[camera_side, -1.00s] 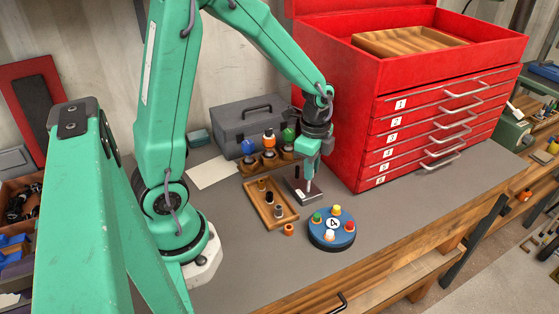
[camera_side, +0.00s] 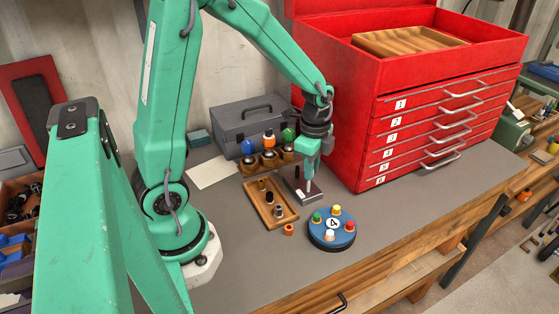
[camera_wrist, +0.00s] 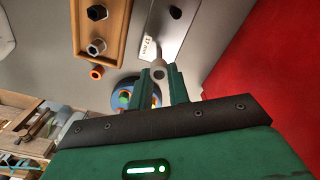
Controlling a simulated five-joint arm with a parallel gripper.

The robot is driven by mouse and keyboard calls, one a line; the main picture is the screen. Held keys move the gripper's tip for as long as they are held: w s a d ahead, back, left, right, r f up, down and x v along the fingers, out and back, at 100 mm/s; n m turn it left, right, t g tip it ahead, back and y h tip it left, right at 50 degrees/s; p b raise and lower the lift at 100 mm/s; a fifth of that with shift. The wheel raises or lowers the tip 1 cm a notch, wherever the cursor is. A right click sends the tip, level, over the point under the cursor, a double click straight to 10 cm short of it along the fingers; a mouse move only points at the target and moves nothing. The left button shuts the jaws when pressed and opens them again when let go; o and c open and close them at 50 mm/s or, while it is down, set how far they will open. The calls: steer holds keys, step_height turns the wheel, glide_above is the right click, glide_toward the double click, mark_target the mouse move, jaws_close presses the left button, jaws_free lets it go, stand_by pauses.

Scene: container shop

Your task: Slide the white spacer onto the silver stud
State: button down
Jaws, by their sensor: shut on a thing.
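My gripper (camera_side: 309,180) points down over a grey metal plate (camera_side: 312,198) at the foot of the red cabinet. It is shut on the white spacer (camera_wrist: 157,73), a pale tube with a dark round hole, gripped between the green fingertips in the wrist view. The spacer is upright above the plate or on it; I cannot tell how far its lower end is from the plate. The silver stud is not clearly made out, and whether the spacer is around it or beside it cannot be told. The plate carries a "17 mm" label (camera_wrist: 150,45).
A wooden tray (camera_side: 259,214) with several small posts or parts stands left of the plate. An orange ring (camera_side: 289,229) and a blue disc (camera_side: 321,243) with coloured pegs lie in front. The red cabinet (camera_side: 350,150) rises close at right. The bench front is clear.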

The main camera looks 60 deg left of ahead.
steer(key=shift+f, duration=2.05)
stand_by(1.3)
steer(key=c, duration=1.3)
jaws_free()
steer(key=shift+o, duration=0.2)
steer(key=shift+r, duration=0.15)
step_height(320, 180, up, 7)
